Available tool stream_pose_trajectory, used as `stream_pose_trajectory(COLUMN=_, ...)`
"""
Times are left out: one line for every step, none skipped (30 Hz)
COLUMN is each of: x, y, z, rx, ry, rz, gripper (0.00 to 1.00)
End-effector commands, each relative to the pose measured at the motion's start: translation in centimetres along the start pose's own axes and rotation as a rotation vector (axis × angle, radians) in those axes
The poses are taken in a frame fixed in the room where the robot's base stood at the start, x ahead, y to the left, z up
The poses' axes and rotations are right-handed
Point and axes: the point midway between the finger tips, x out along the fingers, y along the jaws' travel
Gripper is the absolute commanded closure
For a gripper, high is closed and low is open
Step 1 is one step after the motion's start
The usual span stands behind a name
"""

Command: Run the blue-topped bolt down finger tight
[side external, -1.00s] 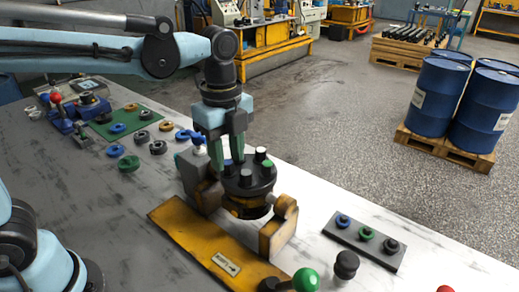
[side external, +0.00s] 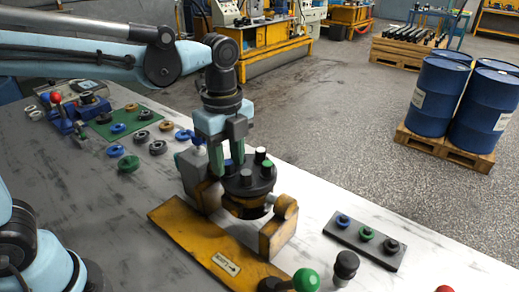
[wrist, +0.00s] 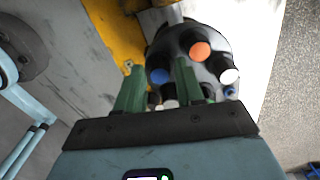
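The blue-topped bolt (wrist: 160,77) stands in the round dark motor cover, its top showing between my fingers in the wrist view. My gripper (wrist: 160,66) points down over the cover with its green fingers apart; a small gap shows beside the bolt's top. The dark cover (side external: 250,189) sits in a yellow fixture (side external: 205,246). How deep the bolt is seated cannot be seen.
An orange-topped bolt (wrist: 200,52) and a white-topped bolt (wrist: 229,76) stand close by on the cover. A green-topped bolt (side external: 267,164) shows in the side view. A dark strip (side external: 365,240) with several parts and a green knob (side external: 306,281) lie to the right.

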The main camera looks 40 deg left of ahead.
Motion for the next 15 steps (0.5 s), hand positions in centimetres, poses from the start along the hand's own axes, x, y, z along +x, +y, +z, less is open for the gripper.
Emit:
stream_pose_trajectory(x=0.10, y=-0.01, z=0.00, rx=0.000, ry=0.000, rz=0.000, gripper=0.63)
stream_pose_trajectory(x=0.15, y=-0.01, z=0.00, rx=0.000, ry=0.000, rz=0.000, gripper=0.63)
stream_pose_trajectory(x=0.22, y=-0.01, z=0.00, rx=0.000, ry=0.000, rz=0.000, gripper=0.63)
stream_pose_trajectory(x=0.28, y=0.00, z=0.00, rx=0.000, ry=0.000, rz=0.000, gripper=0.63)
stream_pose_trajectory(x=0.33, y=0.00, z=0.00, rx=0.000, ry=0.000, rz=0.000, gripper=0.63)
stream_pose_trajectory(x=0.41, y=0.00, z=0.00, rx=0.000, ry=0.000, rz=0.000, gripper=0.63)
stream_pose_trajectory(x=0.46, y=0.00, z=0.00, rx=0.000, ry=0.000, rz=0.000, gripper=0.63)
stream_pose_trajectory(x=0.52, y=0.01, z=0.00, rx=0.000, ry=0.000, rz=0.000, gripper=0.63)
stream_pose_trajectory(x=0.59, y=0.01, z=0.00, rx=0.000, ry=0.000, rz=0.000, gripper=0.63)
stream_pose_trajectory(x=0.65, y=0.01, z=0.00, rx=0.000, ry=0.000, rz=0.000, gripper=0.63)
stream_pose_trajectory(x=0.70, y=0.01, z=0.00, rx=0.000, ry=0.000, rz=0.000, gripper=0.63)
stream_pose_trajectory(x=0.73, y=0.02, z=0.00, rx=0.000, ry=0.000, rz=0.000, gripper=0.63)
stream_pose_trajectory(x=0.72, y=0.02, z=0.00, rx=0.000, ry=0.000, rz=0.000, gripper=0.63)
stream_pose_trajectory(x=0.71, y=0.02, z=0.00, rx=0.000, ry=0.000, rz=0.000, gripper=0.63)
stream_pose_trajectory(x=0.69, y=0.02, z=0.00, rx=0.000, ry=0.000, rz=0.000, gripper=0.63)
